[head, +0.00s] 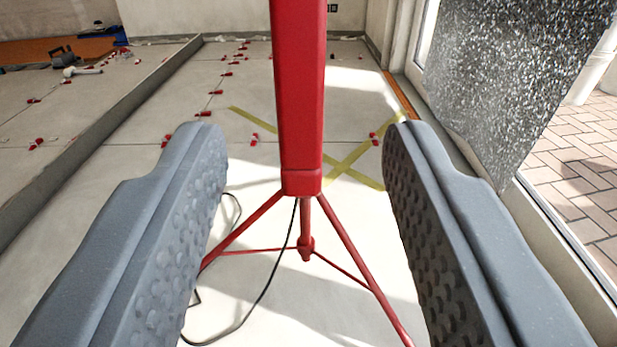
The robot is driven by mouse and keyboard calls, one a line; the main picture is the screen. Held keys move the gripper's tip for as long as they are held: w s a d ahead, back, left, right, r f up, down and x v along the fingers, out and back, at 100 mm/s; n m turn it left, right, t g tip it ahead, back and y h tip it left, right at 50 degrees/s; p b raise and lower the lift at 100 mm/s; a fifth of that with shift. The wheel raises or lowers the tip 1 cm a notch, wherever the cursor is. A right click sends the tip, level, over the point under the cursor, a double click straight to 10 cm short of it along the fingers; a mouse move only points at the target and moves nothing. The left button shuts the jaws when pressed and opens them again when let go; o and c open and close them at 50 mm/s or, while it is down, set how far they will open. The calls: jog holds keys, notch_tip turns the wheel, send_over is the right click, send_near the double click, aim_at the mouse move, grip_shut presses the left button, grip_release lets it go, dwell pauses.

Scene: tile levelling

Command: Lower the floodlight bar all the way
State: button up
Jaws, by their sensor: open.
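A red column on a red tripod (305,245) stands upright on the tiled floor in the middle of the head view. Its thick upper column (298,100) runs out of the top of the picture. No floodlight bar or lamps show; whatever is above is out of view. My gripper (304,140) is open, with one grey dimpled finger on each side of the column. Clear gaps show on both sides, and neither finger touches it. The left tripod leg is partly hidden behind the left finger.
A black cable (262,290) lies on the floor by the tripod's left leg. A yellow tape cross (345,165) marks the floor behind it. Red levelling clips (254,139) dot the tile joints. A low ledge (110,130) runs along the left; a speckled glass door (500,80) stands right.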

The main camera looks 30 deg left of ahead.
jog(key=shift+p+v, duration=0.45)
jog(key=shift+v, duration=2.05)
jog(key=shift+w, duration=0.1)
